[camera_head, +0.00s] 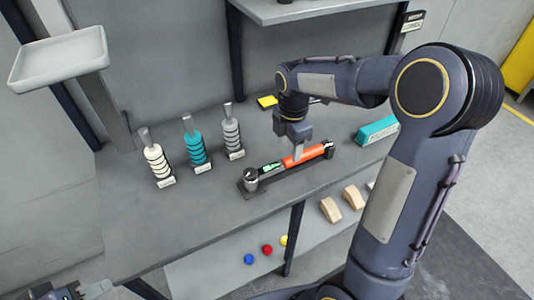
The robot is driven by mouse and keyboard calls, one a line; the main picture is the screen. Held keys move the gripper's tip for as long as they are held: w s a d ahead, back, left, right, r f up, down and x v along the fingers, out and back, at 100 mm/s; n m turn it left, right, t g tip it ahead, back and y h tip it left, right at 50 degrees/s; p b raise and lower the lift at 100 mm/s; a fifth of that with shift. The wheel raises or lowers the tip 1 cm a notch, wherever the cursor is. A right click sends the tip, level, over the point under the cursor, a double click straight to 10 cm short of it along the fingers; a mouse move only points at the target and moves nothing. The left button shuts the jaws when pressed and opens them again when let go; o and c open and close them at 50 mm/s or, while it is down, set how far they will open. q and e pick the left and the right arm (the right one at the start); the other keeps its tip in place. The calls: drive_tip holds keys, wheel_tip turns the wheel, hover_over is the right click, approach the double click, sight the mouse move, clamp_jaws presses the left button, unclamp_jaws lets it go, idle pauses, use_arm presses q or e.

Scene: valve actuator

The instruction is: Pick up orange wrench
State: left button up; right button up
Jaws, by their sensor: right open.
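The orange wrench (316,153) lies on a long dark holder (282,179) on the grey workbench. Its bright orange body has a dark end at the right and a green part toward the left. My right gripper (297,155) points down at the left half of the orange body, with its fingers at or just over it. It is open; whether the fingers touch the wrench cannot be made out. My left gripper (66,292) shows only partly at the bottom left edge, and its jaws are not clear.
Three posts with white (157,163), teal (195,148) and grey (232,137) rings stand left of the holder. A teal box (376,131) lies to the right. A silver cylinder (251,178) stands at the holder's left end. Wooden blocks (330,209) and coloured balls (267,249) lie on the lower shelf.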

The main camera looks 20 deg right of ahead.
sight(290, 158)
drive_tip(key=f, duration=0.5)
drive_tip(key=f+p, duration=0.1)
drive_tip(key=f, duration=0.1)
drive_tip(key=shift+d+f, duration=0.2)
drive_tip(key=shift+d, duration=0.1)
clamp_jaws()
